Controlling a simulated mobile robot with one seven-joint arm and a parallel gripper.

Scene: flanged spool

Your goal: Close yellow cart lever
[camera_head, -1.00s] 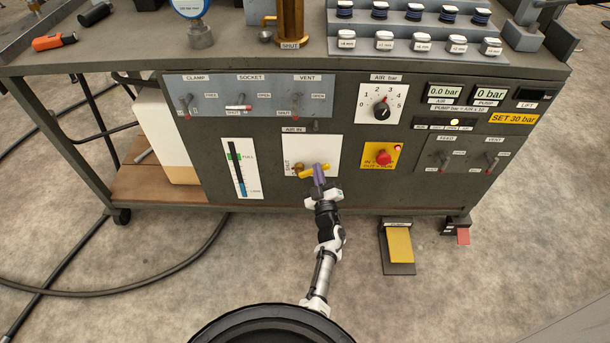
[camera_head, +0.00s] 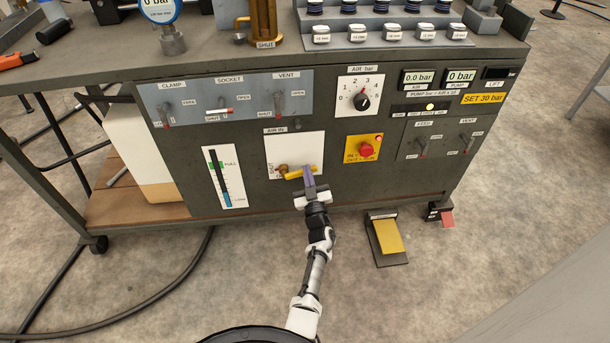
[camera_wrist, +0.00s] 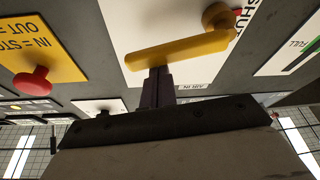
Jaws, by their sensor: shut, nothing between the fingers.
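The yellow lever (camera_head: 300,173) sits on the white AIR IN plate on the cart's front panel. It lies nearly level, running right from its brass valve body (camera_head: 282,170). In the wrist view the yellow lever (camera_wrist: 180,57) crosses in front of my fingers, with the brass fitting (camera_wrist: 218,17) at its end beside a SHUT label. My gripper (camera_head: 309,180) is shut and empty, its purple fingertips (camera_wrist: 157,84) at the lever, close to or touching its middle or outer part. I cannot tell whether they touch.
A red knob on a yellow plate (camera_head: 366,150) is right of the lever. A level gauge (camera_head: 224,177) is to the left. A yellow pedal (camera_head: 388,237) stands on the floor at right. The black cart (camera_head: 330,205) fills the front; floor before it is mostly clear.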

